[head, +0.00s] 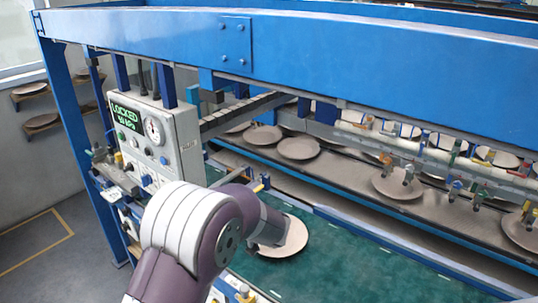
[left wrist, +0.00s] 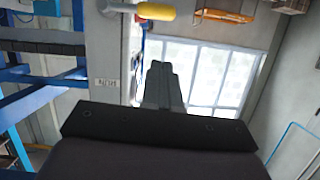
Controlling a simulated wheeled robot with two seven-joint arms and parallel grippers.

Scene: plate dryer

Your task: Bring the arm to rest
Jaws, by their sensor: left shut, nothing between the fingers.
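My left arm (head: 200,225) comes in from the bottom of the head view and bends near the control box (head: 170,142). In the head view the fingertips of my left gripper are hard to make out behind the arm links. In the left wrist view my left gripper (left wrist: 162,72) is shut with its fingers together and nothing between them. A yellow handle (left wrist: 157,11) shows just beyond and above the fingertips there; I cannot tell the exact gap. My right gripper is in neither view.
The control box display reads LOCKED. A pale plate (head: 290,240) lies on the green surface (head: 345,270) beside the arm. Several plates lie on the grey belt (head: 345,172) behind. A blue beam (head: 330,45) crosses above. The left wrist view faces a window (left wrist: 205,70).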

